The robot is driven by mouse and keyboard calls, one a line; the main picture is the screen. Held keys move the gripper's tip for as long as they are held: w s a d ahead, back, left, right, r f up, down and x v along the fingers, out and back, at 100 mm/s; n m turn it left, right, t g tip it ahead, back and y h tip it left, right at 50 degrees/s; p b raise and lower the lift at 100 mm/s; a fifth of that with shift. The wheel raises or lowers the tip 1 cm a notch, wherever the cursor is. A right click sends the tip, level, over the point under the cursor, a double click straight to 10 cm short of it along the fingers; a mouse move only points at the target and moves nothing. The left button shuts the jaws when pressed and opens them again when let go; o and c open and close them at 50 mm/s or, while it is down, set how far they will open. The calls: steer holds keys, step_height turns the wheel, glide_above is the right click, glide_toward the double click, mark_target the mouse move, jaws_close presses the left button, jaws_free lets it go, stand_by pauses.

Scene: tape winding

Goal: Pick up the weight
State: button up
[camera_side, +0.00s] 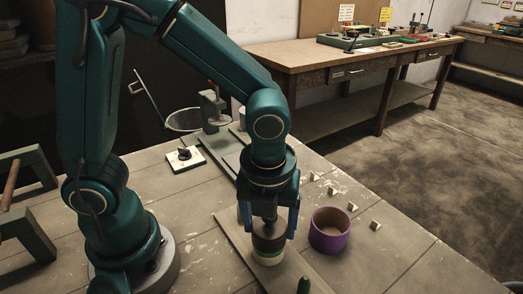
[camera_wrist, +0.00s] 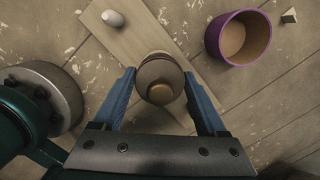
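The weight, a dark brown cylinder (camera_side: 268,243) with a narrower top, stands upright on a stack with a green band and a pale layer (camera_side: 268,258). In the wrist view the weight (camera_wrist: 160,78) shows from above, between my fingers. My gripper (camera_side: 268,225) points down over it, with one blue finger on each side. It also shows in the wrist view (camera_wrist: 159,75). The fingers look spread, with narrow gaps to the weight; whether either one touches cannot be made out. The weight's lower part is partly hidden in the wrist view.
The stack stands on a pale board (camera_side: 232,232). A purple round container (camera_side: 330,230) stands open just right of it. Several small pale blocks (camera_side: 352,207) lie beyond. Bare table (camera_side: 400,250) lies to the right.

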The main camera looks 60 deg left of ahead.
jaws_close()
steer(key=shift+r, duration=0.15)
